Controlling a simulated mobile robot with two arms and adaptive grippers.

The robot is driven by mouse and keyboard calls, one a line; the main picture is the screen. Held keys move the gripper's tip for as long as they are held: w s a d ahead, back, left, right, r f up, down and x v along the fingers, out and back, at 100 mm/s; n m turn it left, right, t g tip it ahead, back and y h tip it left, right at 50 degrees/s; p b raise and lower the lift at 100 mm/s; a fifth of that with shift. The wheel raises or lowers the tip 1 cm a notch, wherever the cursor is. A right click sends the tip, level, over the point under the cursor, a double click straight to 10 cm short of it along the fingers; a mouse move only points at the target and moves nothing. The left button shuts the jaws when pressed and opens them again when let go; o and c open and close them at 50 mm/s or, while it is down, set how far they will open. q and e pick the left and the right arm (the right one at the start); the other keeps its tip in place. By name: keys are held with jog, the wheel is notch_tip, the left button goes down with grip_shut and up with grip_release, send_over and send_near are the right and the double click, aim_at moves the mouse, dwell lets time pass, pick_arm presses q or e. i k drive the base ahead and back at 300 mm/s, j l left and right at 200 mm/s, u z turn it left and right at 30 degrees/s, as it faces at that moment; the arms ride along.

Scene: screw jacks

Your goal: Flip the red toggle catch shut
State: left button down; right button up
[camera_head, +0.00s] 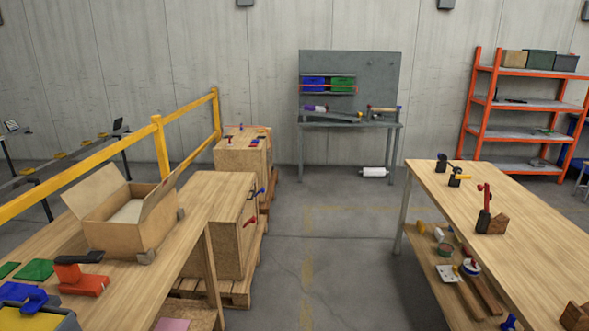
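Several red, lever-like parts show. One red catch (250,222) is on the right side of the near wooden crate (222,226), low down, with a blue one (258,192) above it. A clamp with an upright red handle (485,196) stands by a wooden block (497,224) on the right table. A red piece with a dark handle (82,282) sits on the left table. I cannot tell which is the task's toggle catch, and they are too small to read as open or shut. Neither of my grippers is in view.
The left table (190,238) holds an open cardboard box (128,220). The right table (555,238) has a loaded lower shelf. A yellow railing (160,145) runs at left. A workbench (350,123) and orange rack (480,110) stand behind. The floor (335,250) between the tables is clear.

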aim_at(253, 220)
jog(key=i+u, duration=0.1)
jog(key=i, duration=0.5)
jog(key=i+l+u, duration=0.1)
jog(key=i, duration=0.45)
jog(key=i+l+u, duration=0.1)
jog(key=i, duration=0.45)
jog(key=i+l+u, duration=0.2)
jog(key=i+u, duration=0.2)
jog(key=i+l+u, duration=1)
jog(key=l+u, duration=0.25)
